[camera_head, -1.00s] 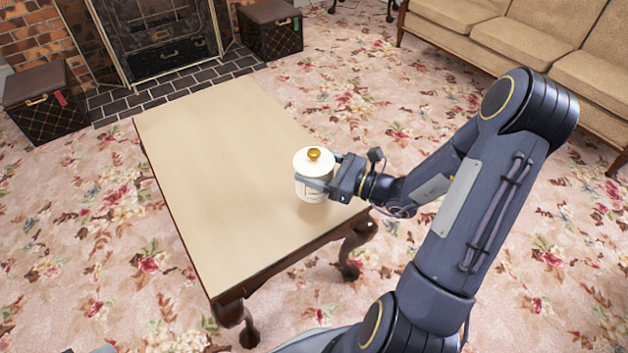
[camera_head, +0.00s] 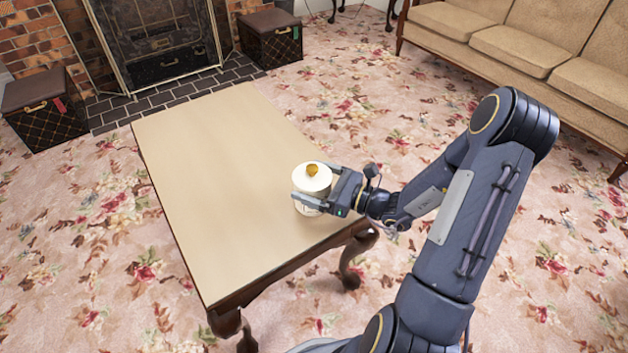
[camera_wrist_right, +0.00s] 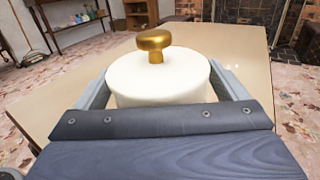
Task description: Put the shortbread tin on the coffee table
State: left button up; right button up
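The shortbread tin (camera_head: 312,186) is a white cylinder with a gold knob on its lid. It stands upright on the coffee table (camera_head: 205,175), near the table's right edge. My right gripper (camera_head: 318,188) is around the tin, one finger on each side, and looks opened, with at most narrow gaps. In the right wrist view the tin (camera_wrist_right: 160,77) sits between the two grey fingers (camera_wrist_right: 160,90). The tin's lower part is partly hidden by the near finger. My left gripper is not in view.
The left and far parts of the tabletop are bare. A beige sofa (camera_head: 520,45) stands at the upper right. Two dark boxes (camera_head: 45,108) (camera_head: 270,38) flank the fireplace (camera_head: 155,45). Floral carpet (camera_head: 90,240) surrounds the table.

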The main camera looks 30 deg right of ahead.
jog(key=shift+d+r, duration=0.1)
jog(key=shift+r, duration=0.1)
jog(key=p+v, duration=0.3)
jog(key=v, duration=0.8)
jog(key=shift+s+p, duration=0.25)
jog(key=shift+p, duration=0.05)
jog(key=shift+s+r+n, duration=0.1)
jog(key=shift+r+n, duration=0.15)
jog(key=shift+n, duration=0.05)
jog(key=s+a+r+n+g+y, duration=0.1)
jog(key=s+a+r+n+g, duration=0.1)
jog(key=a+r+n+g, duration=0.4)
jog(key=s+a+r+n+g+y, duration=0.1)
jog(key=s+a+r+n+g, duration=0.2)
jog(key=a+n, duration=0.4)
jog(key=s+r+n+h, duration=0.2)
jog(key=s+n+h, duration=0.6)
jog(key=n, duration=0.6)
jog(key=shift+a+r+h, duration=0.2)
jog(key=shift+a+h, duration=0.1)
jog(key=shift+a, duration=0.15)
